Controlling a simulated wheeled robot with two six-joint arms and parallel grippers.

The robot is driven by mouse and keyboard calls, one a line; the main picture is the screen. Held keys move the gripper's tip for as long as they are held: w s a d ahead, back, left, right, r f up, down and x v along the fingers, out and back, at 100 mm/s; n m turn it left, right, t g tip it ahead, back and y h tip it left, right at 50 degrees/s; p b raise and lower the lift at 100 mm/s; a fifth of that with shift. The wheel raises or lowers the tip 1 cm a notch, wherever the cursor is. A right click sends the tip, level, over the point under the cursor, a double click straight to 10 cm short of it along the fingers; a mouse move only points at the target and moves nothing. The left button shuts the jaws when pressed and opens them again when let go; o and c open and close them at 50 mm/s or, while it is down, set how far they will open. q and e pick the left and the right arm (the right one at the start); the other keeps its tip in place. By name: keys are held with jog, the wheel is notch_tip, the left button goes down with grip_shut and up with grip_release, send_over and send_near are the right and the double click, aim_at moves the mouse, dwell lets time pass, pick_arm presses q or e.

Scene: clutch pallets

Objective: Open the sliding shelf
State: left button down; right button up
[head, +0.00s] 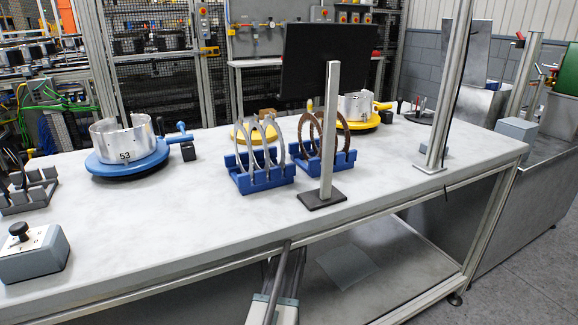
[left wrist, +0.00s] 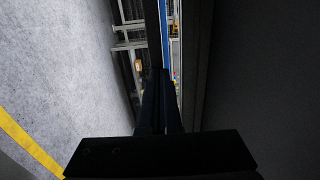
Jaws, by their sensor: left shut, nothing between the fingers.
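No sliding shelf can be told for sure. Under the grey worktable (head: 160,225) in the head view is a lower level (head: 415,245), partly hidden by the tabletop. A thin pale sheet (head: 346,267) lies there. My left gripper (left wrist: 165,72) shows in the left wrist view, its dark fingers shut and empty. It is beside a large dark surface (left wrist: 260,80) on the right; I cannot tell if it touches it. My left gripper cannot be made out in the head view. My right gripper is not in view.
On the table stand a blue turntable (head: 105,167) with a metal ring, blue racks (head: 262,180) holding rings, a post (head: 328,130), a monitor (head: 325,60) and a grey control box (head: 35,258). In the left wrist view, grey floor (left wrist: 60,70) with a yellow line (left wrist: 30,145) is clear.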

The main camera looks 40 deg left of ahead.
pick_arm(q)
jog(key=shift+w+a, duration=0.1)
jog(key=shift+a, duration=0.15)
jog(key=v, duration=1.4)
jog(key=shift+f, duration=0.1)
